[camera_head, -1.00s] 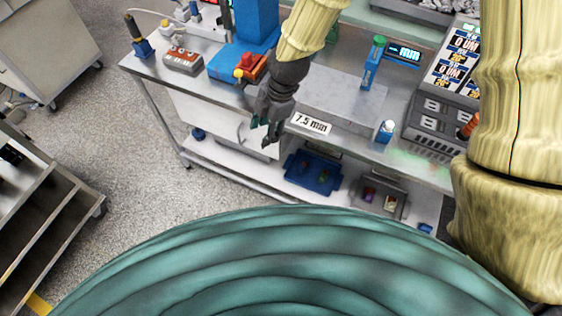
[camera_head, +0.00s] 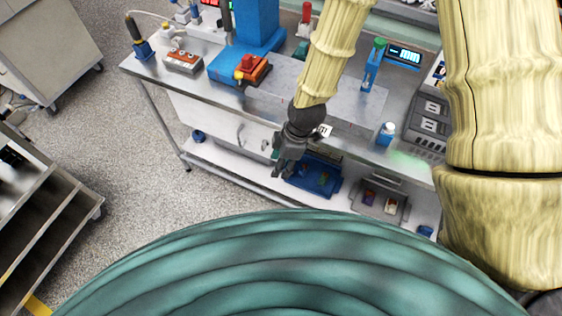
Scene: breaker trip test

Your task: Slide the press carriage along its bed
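My gripper (camera_head: 284,168) hangs in front of the workbench's front edge, above the lower shelf. Its dark fingers look slightly apart, with nothing seen between them. A blue press column (camera_head: 257,25) stands on the bench (camera_head: 205,85), left of my arm. An orange-red block with a red knob (camera_head: 250,68) sits at its foot. A flat grey plate (camera_head: 345,103) lies on the bench to the right, partly behind my arm. A blue upright with a green top (camera_head: 374,65) stands at its far right. I cannot tell for sure which part is the carriage.
A small blue-and-white bottle (camera_head: 386,133) and a grey panel (camera_head: 431,115) are on the right of the bench. A blue tray (camera_head: 315,187) and a grey bin (camera_head: 380,203) are on the shelf. A metal rack (camera_head: 40,235) stands left; open floor lies between.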

